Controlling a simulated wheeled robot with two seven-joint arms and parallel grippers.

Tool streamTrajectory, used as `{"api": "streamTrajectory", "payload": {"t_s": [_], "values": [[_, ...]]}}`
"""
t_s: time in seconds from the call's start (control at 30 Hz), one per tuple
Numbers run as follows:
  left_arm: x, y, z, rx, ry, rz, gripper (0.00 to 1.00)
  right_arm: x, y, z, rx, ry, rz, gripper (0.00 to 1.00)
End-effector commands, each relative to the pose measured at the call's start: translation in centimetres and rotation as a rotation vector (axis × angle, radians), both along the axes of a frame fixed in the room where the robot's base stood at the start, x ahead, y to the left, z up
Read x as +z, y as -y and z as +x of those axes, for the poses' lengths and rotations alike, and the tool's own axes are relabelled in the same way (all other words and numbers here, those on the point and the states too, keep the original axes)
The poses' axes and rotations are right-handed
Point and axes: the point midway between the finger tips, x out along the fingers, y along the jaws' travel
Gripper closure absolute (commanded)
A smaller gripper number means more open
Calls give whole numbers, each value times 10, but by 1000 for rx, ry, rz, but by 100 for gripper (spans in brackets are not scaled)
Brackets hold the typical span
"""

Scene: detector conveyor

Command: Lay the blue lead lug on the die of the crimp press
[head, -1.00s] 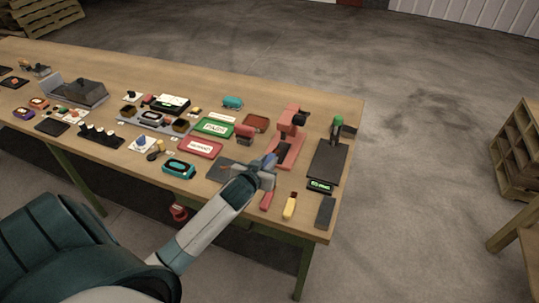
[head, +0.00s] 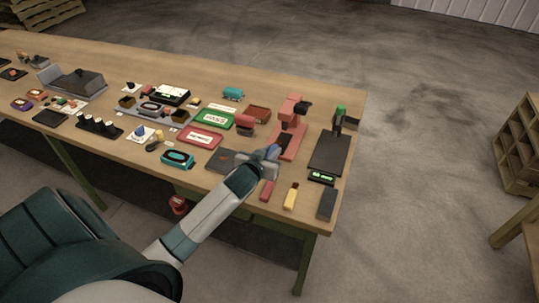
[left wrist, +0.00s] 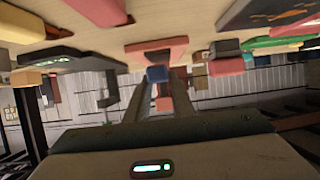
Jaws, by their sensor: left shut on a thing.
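The blue lead lug (left wrist: 157,74) is between the fingertips of my left gripper (head: 270,157), which is shut on it. In the head view the lug (head: 273,150) shows as a small blue patch at the fingertips. The red crimp press (head: 292,107) stands just beyond, its base (head: 297,143) close to the gripper. A dark patch on the base, perhaps the die (head: 285,139), lies just past the lug. The lug appears apart from it, though the exact gap cannot be told. My right gripper is not in view.
A dark plate (head: 222,160) lies left of the gripper. A black stand with a green top (head: 328,152) is right of the press. Red (head: 268,190), yellow (head: 291,197) and dark (head: 327,204) blocks lie near the front edge. A red tray (head: 200,138) is to the left.

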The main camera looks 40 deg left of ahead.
Motion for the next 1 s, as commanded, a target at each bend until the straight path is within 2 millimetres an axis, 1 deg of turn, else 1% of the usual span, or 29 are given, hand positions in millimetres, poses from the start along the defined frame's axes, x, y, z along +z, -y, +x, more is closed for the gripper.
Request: {"api": "streamTrajectory", "payload": {"t_s": [0.03, 0.27, 0.87, 1.0], "values": [[-6, 0, 2, 0, 1, 0, 100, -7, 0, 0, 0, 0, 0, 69], [-16, -3, 12, 0, 1, 0, 100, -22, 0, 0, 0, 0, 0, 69], [-22, -12, 50, 0, 1, 0, 100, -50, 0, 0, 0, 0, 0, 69], [-21, -14, 59, 0, 0, -1, 100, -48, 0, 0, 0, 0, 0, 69]]}}
